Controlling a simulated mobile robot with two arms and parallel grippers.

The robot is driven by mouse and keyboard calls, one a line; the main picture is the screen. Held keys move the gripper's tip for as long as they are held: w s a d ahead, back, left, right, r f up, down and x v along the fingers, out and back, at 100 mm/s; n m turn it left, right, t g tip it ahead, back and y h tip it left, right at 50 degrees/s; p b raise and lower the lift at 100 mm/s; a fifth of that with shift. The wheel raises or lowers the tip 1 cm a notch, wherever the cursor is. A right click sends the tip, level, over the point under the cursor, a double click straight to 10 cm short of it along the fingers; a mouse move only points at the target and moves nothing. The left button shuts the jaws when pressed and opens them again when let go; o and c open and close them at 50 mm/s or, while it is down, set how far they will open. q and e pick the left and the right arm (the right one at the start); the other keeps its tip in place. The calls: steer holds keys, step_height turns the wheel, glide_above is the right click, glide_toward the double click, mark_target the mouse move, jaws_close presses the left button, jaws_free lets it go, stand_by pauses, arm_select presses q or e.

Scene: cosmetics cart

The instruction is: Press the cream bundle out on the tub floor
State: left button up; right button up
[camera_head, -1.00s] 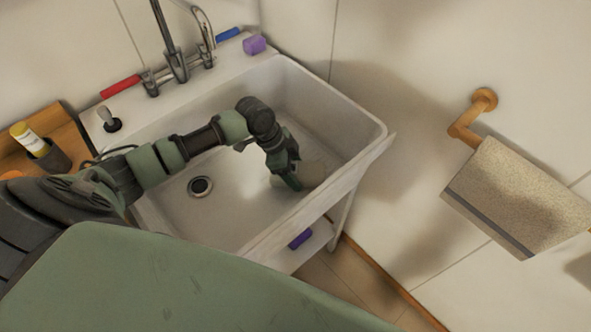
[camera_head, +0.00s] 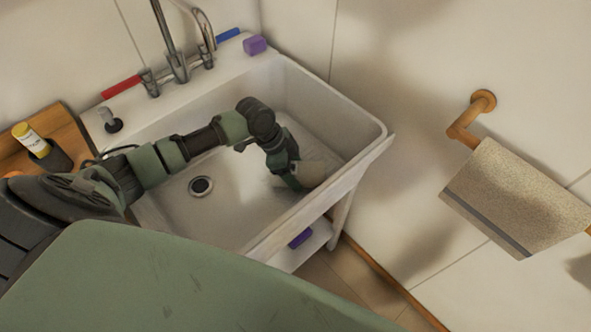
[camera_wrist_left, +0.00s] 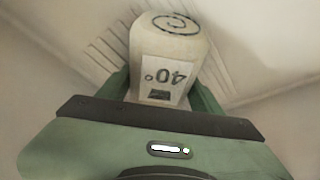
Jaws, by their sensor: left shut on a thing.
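The cream bundle (camera_wrist_left: 165,42) is between the two green fingers of my left gripper in the left wrist view. It bears a dark spiral and a pale label reading "40°", which appears upside down. In the head view my left gripper (camera_head: 291,180) reaches down into the white tub (camera_head: 240,210) near its right wall. It is shut on the cream bundle (camera_head: 310,173), which shows beside the fingers, low in the tub. I cannot tell whether the bundle touches the floor. My right gripper is not in view.
A drain (camera_head: 200,186) lies in the tub floor left of the gripper. A faucet (camera_head: 178,66) and a purple block (camera_head: 254,45) are at the back rim. A towel (camera_head: 520,195) hangs on the right wall. The left part of the tub floor is clear.

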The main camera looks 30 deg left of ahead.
arm_select(q)
steer(key=shift+p, duration=0.65)
stand_by(1.8)
steer(key=shift+s+f+p, duration=0.1)
steer(key=shift+f+p, duration=0.05)
steer(key=shift+p, duration=0.85)
stand_by(2.7)
step_height(320, 180, up, 15)
steer(key=p, duration=1.4)
